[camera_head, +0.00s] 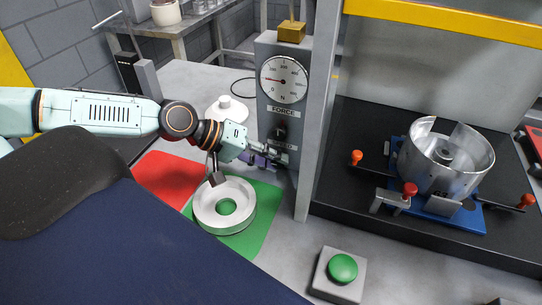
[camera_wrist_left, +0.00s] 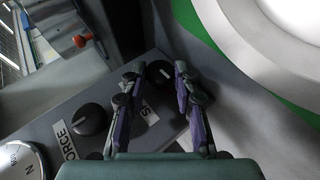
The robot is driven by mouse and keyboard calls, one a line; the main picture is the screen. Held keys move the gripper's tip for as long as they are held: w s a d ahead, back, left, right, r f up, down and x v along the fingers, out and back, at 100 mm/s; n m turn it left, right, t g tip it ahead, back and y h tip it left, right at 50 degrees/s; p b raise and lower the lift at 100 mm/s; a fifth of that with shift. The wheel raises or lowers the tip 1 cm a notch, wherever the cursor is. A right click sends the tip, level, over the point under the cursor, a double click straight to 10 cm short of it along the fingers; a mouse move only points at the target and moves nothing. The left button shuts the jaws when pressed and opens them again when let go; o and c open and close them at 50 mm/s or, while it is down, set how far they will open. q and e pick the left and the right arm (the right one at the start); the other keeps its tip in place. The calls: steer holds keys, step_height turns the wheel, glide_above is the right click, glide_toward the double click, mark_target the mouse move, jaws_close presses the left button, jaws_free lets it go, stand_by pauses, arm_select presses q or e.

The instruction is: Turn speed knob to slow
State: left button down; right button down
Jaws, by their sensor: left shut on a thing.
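The grey control panel (camera_head: 268,92) carries a round gauge (camera_head: 284,79), a FORCE label and, lower down, a partly covered SPEED label. The black speed knob (camera_wrist_left: 159,73) shows between my left fingers in the wrist view; in the head view my gripper mostly covers it. My left gripper (camera_head: 272,157) reaches the lower panel from the left. My right gripper is out of view.
A pale ring (camera_head: 207,211) lies on the green mat (camera_head: 265,213) below my left gripper, beside a red mat (camera_head: 160,178). A grey post (camera_head: 318,125) stands right of the panel. A metal drum (camera_head: 425,165) sits in the press; a green button (camera_head: 343,268) is in front.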

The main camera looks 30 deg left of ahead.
arm_select(q)
steer(key=shift+s+a+f+t+h, duration=0.1)
steer(key=shift+f+t+h, duration=0.2)
steer(key=shift+h, duration=0.4)
stand_by(1.6)
steer(key=c, duration=1.1)
jaws_free()
steer(key=shift+o, duration=0.3)
steer(key=shift+r, duration=0.1)
